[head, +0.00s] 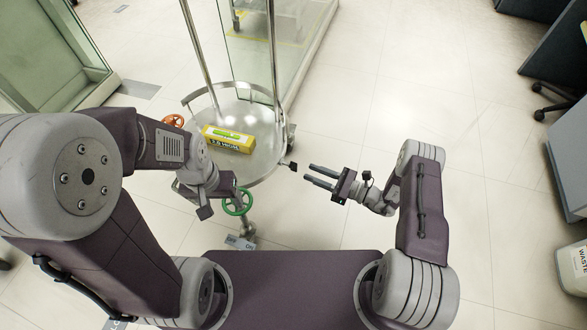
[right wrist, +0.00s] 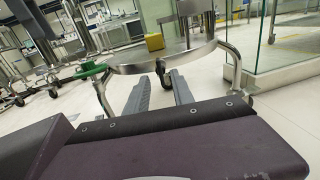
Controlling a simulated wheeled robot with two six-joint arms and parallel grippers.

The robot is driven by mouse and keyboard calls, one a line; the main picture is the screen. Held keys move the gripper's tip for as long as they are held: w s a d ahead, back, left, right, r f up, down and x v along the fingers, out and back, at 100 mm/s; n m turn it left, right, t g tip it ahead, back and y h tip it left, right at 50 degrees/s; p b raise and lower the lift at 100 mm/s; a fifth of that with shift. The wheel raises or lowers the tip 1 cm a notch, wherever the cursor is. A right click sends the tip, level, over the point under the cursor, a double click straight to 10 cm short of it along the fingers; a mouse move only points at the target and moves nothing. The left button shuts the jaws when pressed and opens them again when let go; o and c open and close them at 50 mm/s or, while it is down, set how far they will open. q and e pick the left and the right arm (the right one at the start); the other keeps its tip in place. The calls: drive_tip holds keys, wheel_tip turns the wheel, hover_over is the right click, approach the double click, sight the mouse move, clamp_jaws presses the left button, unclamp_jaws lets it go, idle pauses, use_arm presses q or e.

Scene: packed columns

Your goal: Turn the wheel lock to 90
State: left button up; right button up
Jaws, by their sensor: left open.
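A green hand wheel (head: 237,202) sits on a metal pipe stem at the near side of the round metal stand. It also shows at left in the right wrist view (right wrist: 90,70). An orange hand wheel (head: 173,121) is at the stand's far left side. My left gripper (head: 208,205) is just left of the green wheel; its fingertips are mostly hidden from above, so I cannot tell whether it touches the wheel. My right gripper (head: 322,178) is open and empty, its two fingers apart, to the right of the stand; they show in the right wrist view (right wrist: 160,95).
A yellow box (head: 229,139) lies on the stand's round metal plate (head: 265,165), between upright poles. A small grey sign (head: 240,243) is below the green wheel. Glass panels (head: 300,60) stand behind. A dark chair and grey cabinet are at far right.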

sight(296, 168)
drive_tip(key=b+x, duration=0.1)
drive_tip(key=x, duration=0.2)
drive_tip(key=b+x, duration=0.2)
drive_tip(key=x, duration=0.1)
drive_tip(key=shift+w+a+f, duration=0.1)
drive_tip(key=shift+a+f, duration=0.15)
drive_tip(key=shift+a, duration=0.1)
drive_tip(key=shift+w+a+r, duration=0.15)
drive_tip(key=shift+w+a, duration=0.1)
drive_tip(key=shift+a, duration=0.15)
clamp_jaws()
use_arm(q)
wheel_tip(296, 168, down, 4)
